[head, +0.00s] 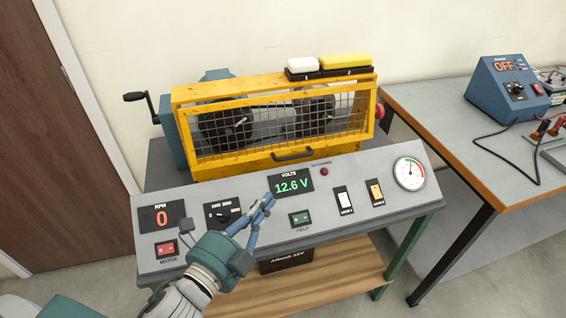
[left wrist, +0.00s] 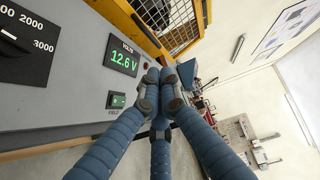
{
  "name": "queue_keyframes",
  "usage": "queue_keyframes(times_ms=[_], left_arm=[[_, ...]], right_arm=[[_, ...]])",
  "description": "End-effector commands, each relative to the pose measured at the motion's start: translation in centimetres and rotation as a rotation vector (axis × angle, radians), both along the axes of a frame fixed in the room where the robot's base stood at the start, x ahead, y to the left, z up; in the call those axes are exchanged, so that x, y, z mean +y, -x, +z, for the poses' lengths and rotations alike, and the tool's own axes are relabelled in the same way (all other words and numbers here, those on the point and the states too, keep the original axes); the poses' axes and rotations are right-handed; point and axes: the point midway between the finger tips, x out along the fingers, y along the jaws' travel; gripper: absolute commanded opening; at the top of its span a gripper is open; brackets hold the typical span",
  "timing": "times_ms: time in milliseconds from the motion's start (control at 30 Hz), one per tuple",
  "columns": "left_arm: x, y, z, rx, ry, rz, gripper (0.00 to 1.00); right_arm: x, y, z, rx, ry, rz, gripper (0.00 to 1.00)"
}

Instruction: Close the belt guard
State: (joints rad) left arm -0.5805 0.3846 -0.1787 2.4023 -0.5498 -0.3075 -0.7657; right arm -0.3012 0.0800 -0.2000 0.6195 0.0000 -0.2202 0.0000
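The belt guard (head: 250,157) is a yellow frame with wire mesh and a dark handle (head: 293,155) low on its front. It stands at the back of the grey console, with dark pulleys visible behind the mesh. Whether it is fully closed I cannot tell. Part of its yellow frame and mesh shows at the top of the left wrist view (left wrist: 143,38). My left gripper (head: 268,199) is over the console, left of and below the volts display and apart from the handle. Its blue fingers (left wrist: 163,86) are drawn together with nothing visible between them. My right gripper is out of view.
The console (head: 325,235) carries a volts display (head: 291,184), switches, a knob (head: 223,215) and a round gauge (head: 409,173). A crank (head: 135,97) sticks out left of the guard. A side table (head: 450,120) with a blue power supply (head: 505,90) stands at right.

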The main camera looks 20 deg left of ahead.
Motion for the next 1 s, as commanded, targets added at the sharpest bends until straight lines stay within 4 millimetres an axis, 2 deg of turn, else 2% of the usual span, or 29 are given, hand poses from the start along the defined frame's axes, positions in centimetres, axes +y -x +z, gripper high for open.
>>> queue_keyframes(times_ms=[433,500,700,1000], left_arm=[[-1.6,-8.7,0.0,-0.003,0.001,0.001,0.00],[-1.0,-9.6,-0.2,-0.001,-0.005,0.003,0.00],[0.3,-11.4,-0.6,0.002,-0.001,0.001,0.00],[0.6,-11.8,-0.7,0.001,0.001,0.000,0.00]], right_arm=[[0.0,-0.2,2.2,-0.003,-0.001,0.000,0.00],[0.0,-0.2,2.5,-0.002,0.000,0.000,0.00],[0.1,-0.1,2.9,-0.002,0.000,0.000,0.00],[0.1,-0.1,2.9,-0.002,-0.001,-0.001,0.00]])
